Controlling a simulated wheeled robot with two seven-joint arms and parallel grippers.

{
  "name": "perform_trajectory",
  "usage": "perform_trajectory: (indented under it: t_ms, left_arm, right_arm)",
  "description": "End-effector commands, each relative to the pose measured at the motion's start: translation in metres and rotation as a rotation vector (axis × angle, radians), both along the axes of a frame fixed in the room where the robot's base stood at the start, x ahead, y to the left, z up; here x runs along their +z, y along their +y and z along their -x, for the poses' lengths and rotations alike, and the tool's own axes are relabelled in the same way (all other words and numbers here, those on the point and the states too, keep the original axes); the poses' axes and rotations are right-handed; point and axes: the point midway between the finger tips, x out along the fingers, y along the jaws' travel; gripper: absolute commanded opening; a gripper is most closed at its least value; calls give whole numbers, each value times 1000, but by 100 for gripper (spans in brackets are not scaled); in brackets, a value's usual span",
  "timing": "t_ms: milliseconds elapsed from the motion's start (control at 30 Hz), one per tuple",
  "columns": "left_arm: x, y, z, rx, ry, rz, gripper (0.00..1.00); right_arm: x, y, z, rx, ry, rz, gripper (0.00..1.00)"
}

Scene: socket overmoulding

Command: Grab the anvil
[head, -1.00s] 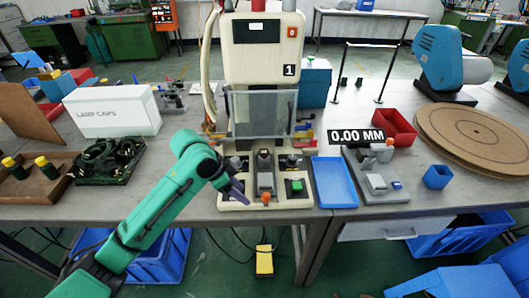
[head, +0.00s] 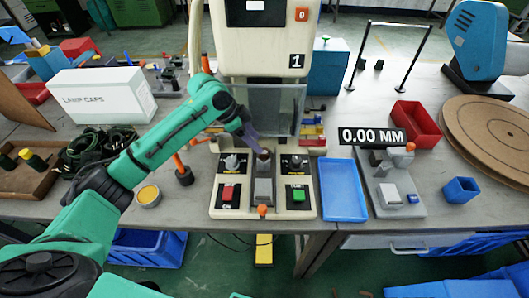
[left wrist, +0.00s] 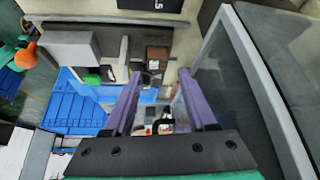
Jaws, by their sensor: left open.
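My left gripper (head: 256,146) is at the middle of the moulding machine (head: 263,205), in front of its clear guard. Its purple fingers are open in the left wrist view (left wrist: 160,78), with nothing held between them. A small brown block (left wrist: 157,54) lies just beyond the fingertips there. It also shows in the head view (head: 264,154), at the back of the machine's grey centre block (head: 263,189), partly hidden by the fingers. I cannot tell for certain which part is the anvil. My right gripper is not in view.
The clear guard (head: 272,110) stands close behind the gripper, and its frame (left wrist: 262,85) is close in the left wrist view. A blue tray (head: 343,190) and a gauge (head: 393,190) are to the right.

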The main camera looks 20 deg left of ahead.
Motion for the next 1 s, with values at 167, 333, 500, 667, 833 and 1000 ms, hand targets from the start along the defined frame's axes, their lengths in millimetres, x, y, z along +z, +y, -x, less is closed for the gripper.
perform_trajectory:
  t_ms: [167,333,500,667,833,1000]
  left_arm:
    - [-30,-15,-3,-1,4,1,57]
    - [-41,-20,-6,-1,0,-1,57]
    - [-41,-20,-6,-1,0,-1,38]
    - [-41,-20,-6,-1,1,-2,0]
    - [-40,-20,-6,-1,0,0,0]
    - [-36,-20,-6,0,-1,-1,0]
  right_arm:
    - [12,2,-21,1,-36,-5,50]
    - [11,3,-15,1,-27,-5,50]
    - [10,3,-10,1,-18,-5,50]
    - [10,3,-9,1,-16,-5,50]
    - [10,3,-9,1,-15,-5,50]
    - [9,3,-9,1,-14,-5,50]
